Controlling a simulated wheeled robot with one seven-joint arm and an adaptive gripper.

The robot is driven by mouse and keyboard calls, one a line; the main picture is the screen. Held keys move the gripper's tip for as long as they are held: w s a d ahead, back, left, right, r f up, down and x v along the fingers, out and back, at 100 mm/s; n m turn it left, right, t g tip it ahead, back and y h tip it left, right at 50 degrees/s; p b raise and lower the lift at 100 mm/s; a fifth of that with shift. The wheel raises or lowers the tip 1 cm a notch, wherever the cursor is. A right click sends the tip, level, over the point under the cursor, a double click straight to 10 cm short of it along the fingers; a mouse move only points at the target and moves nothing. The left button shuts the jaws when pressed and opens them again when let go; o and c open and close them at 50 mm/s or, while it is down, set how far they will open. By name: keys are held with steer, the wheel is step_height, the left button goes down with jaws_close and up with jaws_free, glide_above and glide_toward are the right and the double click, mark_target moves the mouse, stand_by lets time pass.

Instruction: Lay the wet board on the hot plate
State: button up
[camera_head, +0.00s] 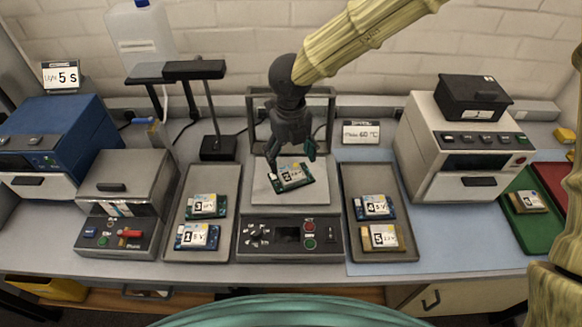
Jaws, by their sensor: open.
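The hot plate (256,192) stands in the middle of the bench, a pale square top with a control box in front. A green board with a white label that seems to read 2 (291,176) is on its right half, turned slightly askew. It seems to lie on the top, though a small gap underneath cannot be ruled out. My gripper (291,158) points down just above and behind this board, its fingers apart. Whether a fingertip touches the board is unclear. Which board is wet cannot be told from its surface.
A left tray (209,250) holds boards 3 (206,206) and 1 (198,237). A right tray (352,186) holds boards 4 (374,207) and 5 (383,237). A lamp-like stand (215,110) rises left of my gripper.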

mark_target(291, 173)
step_height(291, 173, up, 7)
steer(key=b, duration=0.1)
steer(key=shift+r, duration=0.1)
stand_by(1.3)
